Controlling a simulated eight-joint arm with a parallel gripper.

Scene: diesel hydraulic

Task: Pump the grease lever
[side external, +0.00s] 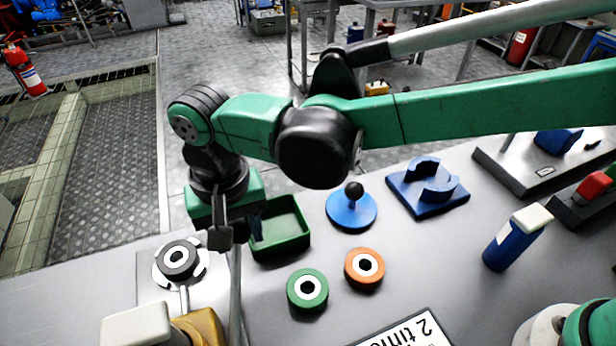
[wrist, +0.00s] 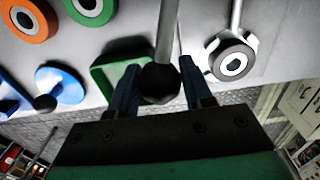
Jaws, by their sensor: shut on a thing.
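The grease lever is a grey rod (side external: 235,295) that rises steeply from the front of the bench in the side external view. In the wrist view the rod (wrist: 168,32) ends in a black ball knob (wrist: 161,84). My gripper (side external: 237,234) is at the rod's upper end, pointing down. In the wrist view its two fingers (wrist: 161,80) stand on either side of the knob, shut on it. The knob is hidden by the fingers in the side external view. The rod's foot is out of sight.
A green tray (side external: 282,245) lies just behind the lever. A black ring on a white holder (side external: 178,260) is left. Green (side external: 307,307) and orange (side external: 365,279) rings lie right. A blue base with a knob (side external: 351,212) and a blue cradle (side external: 432,203) stand behind.

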